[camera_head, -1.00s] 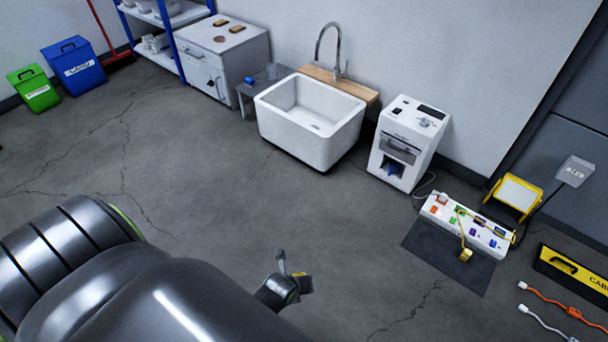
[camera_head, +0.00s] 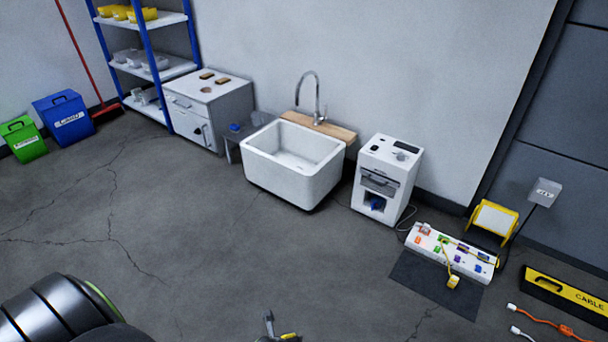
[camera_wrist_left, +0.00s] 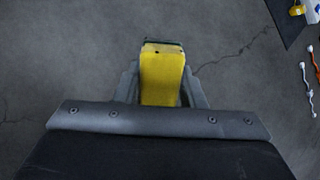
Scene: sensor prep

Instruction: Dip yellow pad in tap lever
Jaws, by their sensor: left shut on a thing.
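My left gripper (camera_wrist_left: 160,95) is shut on the yellow pad (camera_wrist_left: 161,75), which stands out between the fingers in the left wrist view. In the head view the left gripper (camera_head: 276,330) shows only at the bottom edge, with a bit of yellow beside it, above open floor. The tap (camera_head: 314,95) is a tall curved metal spout on a wooden board behind the white sink (camera_head: 277,182). Its lever is too small to make out clearly. The gripper is well apart from the sink and tap. My right gripper is not in view.
A white machine (camera_head: 386,180) stands right of the sink, and a white cabinet (camera_head: 222,113) stands to its left. A power strip (camera_head: 450,252) lies on a dark mat (camera_head: 420,285), near a yellow lamp (camera_head: 493,220). The floor before the sink is clear.

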